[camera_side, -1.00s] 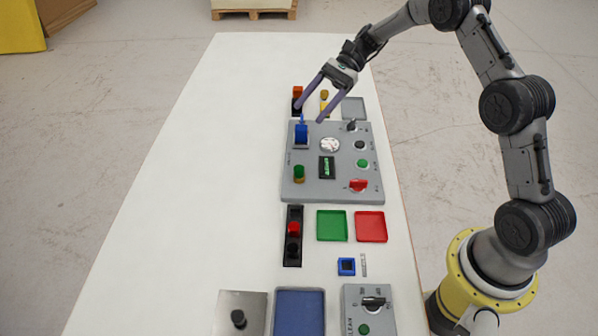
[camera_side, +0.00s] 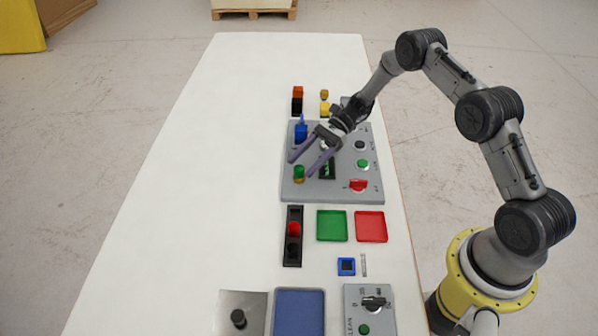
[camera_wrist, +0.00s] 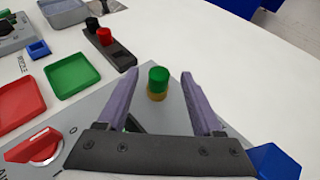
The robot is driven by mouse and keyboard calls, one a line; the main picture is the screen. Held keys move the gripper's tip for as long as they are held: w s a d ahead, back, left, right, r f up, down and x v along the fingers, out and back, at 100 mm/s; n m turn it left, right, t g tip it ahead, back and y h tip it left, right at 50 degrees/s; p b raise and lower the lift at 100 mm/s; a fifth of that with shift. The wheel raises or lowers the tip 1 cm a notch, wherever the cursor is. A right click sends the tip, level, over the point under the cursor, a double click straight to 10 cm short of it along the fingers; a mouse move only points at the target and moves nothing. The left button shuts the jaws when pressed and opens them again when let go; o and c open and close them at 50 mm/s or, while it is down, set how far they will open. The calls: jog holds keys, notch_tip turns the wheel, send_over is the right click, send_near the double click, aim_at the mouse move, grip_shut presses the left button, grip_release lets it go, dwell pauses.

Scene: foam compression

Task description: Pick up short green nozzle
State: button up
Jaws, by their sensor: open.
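The short green nozzle (camera_side: 299,170) stands upright on a yellowish base at the lower left of the grey panel (camera_side: 342,192). In the wrist view the green nozzle (camera_wrist: 158,78) shows between and a little beyond my fingers. My gripper (camera_side: 300,167) is open and empty, over the panel with its fingers pointing down and left toward the nozzle. In the wrist view my gripper (camera_wrist: 168,100) has its two purple fingers spread on either side of the nozzle. Contact with the nozzle does not show.
A blue nozzle (camera_side: 301,133) stands on the panel's upper left. A red knob (camera_side: 358,185) sits at its lower right. A black rack (camera_side: 293,261) with red and black pieces, a green tray (camera_side: 332,226) and a red tray (camera_side: 371,227) lie nearer. The white table at left is clear.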

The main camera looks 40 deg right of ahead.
aim_at(295, 172)
jog(key=shift+x, duration=2.75)
jog(key=shift+r, duration=0.1)
grip_shut()
